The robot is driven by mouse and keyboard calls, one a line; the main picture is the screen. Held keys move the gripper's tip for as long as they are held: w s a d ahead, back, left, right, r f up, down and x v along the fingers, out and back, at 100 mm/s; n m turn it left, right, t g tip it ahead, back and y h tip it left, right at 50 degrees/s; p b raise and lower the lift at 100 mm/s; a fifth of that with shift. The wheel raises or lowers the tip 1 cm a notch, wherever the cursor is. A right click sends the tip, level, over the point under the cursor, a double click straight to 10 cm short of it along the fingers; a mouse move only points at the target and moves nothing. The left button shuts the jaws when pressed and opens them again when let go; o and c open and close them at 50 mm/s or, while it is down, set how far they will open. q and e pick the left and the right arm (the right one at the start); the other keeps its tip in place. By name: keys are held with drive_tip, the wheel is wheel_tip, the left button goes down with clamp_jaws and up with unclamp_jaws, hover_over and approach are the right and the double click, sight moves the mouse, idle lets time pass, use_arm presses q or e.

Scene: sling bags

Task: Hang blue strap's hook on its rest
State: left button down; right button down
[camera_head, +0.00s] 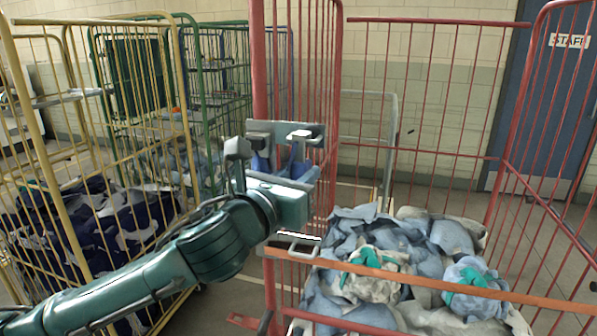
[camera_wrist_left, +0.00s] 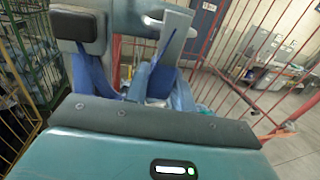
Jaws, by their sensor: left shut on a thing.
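My left gripper (camera_head: 285,138) is raised in front of the red cage's left upright in the head view. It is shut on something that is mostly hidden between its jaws. In the left wrist view the gripper (camera_wrist_left: 135,35) has a dark pad on the left and a grey plate on the right. A small pale metallic piece (camera_wrist_left: 150,22) shows between them. Blue parts (camera_wrist_left: 160,78) show below the jaws; I cannot tell how much is strap and how much is gripper. I cannot make out the hook's rest. My right gripper is in neither view.
The red cage (camera_head: 415,154) holds a heap of grey-blue cloth (camera_head: 385,240) with teal-tied bundles. A yellow cage (camera_head: 90,150) with dark blue patterned cloth stands at the left, a green cage (camera_head: 205,120) behind it. A blue door (camera_head: 535,110) is at the back right.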

use_arm(q)
drive_tip(key=c, duration=0.7)
unclamp_jaws()
drive_tip(key=shift+s, duration=0.1)
drive_tip(key=d+p+v, duration=0.1)
drive_tip(key=v, duration=0.5)
drive_tip(key=shift+s, duration=0.65)
drive_tip(key=shift+a, duration=0.15)
wheel_tip(320, 180, down, 22)
drive_tip(key=a+n+g+y, duration=0.2)
drive_tip(key=a+n+g, duration=0.1)
drive_tip(key=n, duration=1.8)
drive_tip(key=s+a+f+n+g+y, duration=0.1)
drive_tip(key=s+a+f+n+y, duration=0.1)
drive_tip(key=s+a+f+n, duration=0.3)
drive_tip(key=s+a+f+n+g+y, duration=0.2)
drive_tip(key=s+a+f+n, duration=0.4)
drive_tip(key=s+f+n, duration=0.7)
wheel_tip(320, 180, down, 6)
drive_tip(key=shift+a, duration=0.2)
